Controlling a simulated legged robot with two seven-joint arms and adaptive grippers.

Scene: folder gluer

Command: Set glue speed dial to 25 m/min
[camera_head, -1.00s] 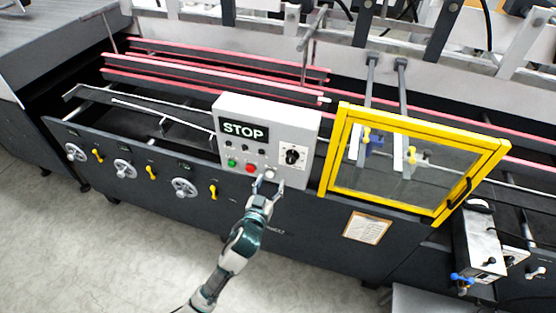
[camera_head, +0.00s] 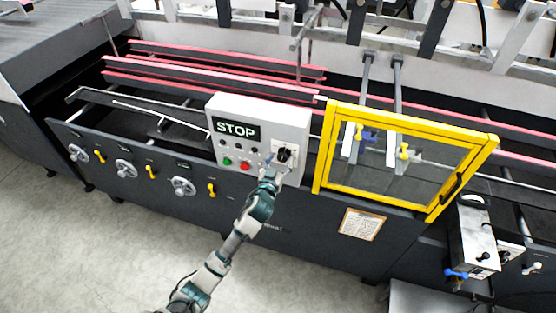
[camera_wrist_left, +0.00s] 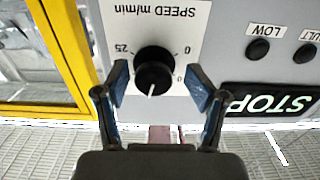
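The glue speed dial (camera_head: 284,155) is a black knob on a white plate at the right of the grey control box (camera_head: 303,120). In the left wrist view the dial (camera_wrist_left: 154,68) shows under "SPEED m/min", upside down, with 25 on the left and 0 on the right. Its white pointer line points down in that view, not at the 25. My left gripper (camera_head: 275,163) is at the dial; in the wrist view its two fingers (camera_wrist_left: 160,88) stand open on either side of the knob, with gaps. My right gripper is not in view.
Green button (camera_head: 227,161) and red button (camera_head: 244,166) sit left of the dial, below the STOP sign (camera_head: 236,129). A yellow-framed guard (camera_head: 320,150) stands close to the right of the box. Open floor lies in front.

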